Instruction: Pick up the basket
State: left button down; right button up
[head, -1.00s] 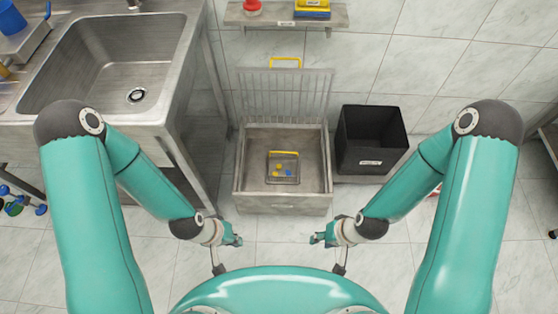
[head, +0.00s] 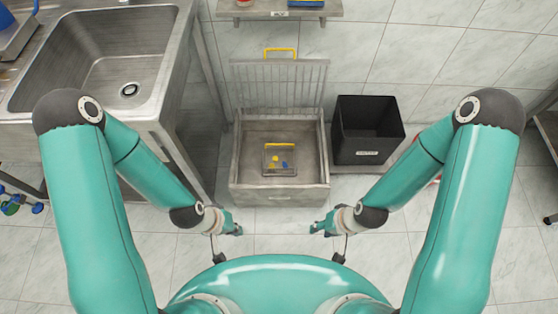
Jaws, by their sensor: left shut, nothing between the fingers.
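The basket (head: 266,163) is a small wire basket with a yellow handle (head: 280,145). It sits upright inside an open grey metal box (head: 280,194) on the floor, in the middle of the head view. Small yellow and blue pieces (head: 284,165) lie in it. My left gripper (head: 238,230) is shut and empty, in front of the box at its left. My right gripper (head: 315,230) is in front of the box at its right, apart from the basket. Its fingers are too small to tell open from shut.
The box's slatted lid (head: 280,85), with a yellow handle, stands raised behind it. A black bin (head: 368,143) stands right of the box. A steel sink (head: 95,60) is at the left. A wall shelf (head: 280,14) is above. Floor in front is clear.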

aim_at(287, 156)
jog(key=z, duration=0.4)
jog(key=i, duration=0.15)
jog(key=u, duration=2.9)
jog(key=k, duration=1.2)
jog(key=z, duration=0.45)
jog(key=i, duration=1.15)
jog(key=z, duration=0.85)
jog(key=i, duration=0.3)
jog(key=z, duration=0.1)
